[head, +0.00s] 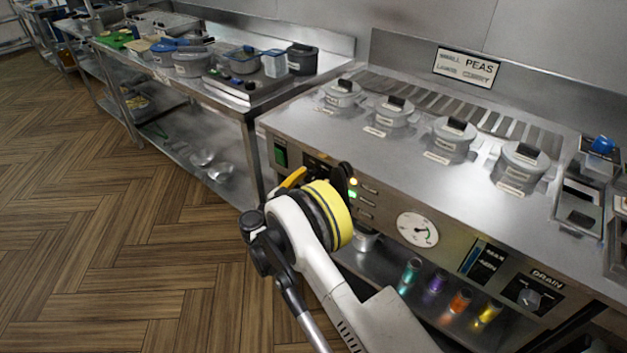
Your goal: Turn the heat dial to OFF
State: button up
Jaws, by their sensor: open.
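My gripper (322,173) is at the front panel of the range, to the left of the indicator lights. It is open, and its fingers are partly hidden behind the yellow-banded wrist of my arm. The heat dial cannot be made out; my gripper and wrist cover that part of the panel. I cannot tell whether the fingers are around the dial or touching it. A yellow light (353,181) and a green light (352,194) glow just right of my gripper.
A round white gauge (417,230) and a DRAIN knob (529,298) are further right on the panel. Several lidded pots, including one (522,165), sit on top. Colored bottles, one orange (460,303), stand on the shelf below. The wooden floor (120,240) at left is clear.

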jog(key=c, duration=1.2)
jog(key=n, duration=0.5)
jog(key=shift+n, duration=0.4)
jog(key=n, duration=0.6)
jog(key=shift+d, duration=0.1)
jog(key=n, duration=0.6)
jog(key=shift+r+n, duration=0.1)
jog(key=shift+n, duration=0.2)
jog(key=n, duration=0.5)
jog(key=shift+r+n, duration=0.1)
jog(key=shift+n, duration=0.3)
jog(key=o, duration=1.2)
jog(key=shift+d, duration=0.1)
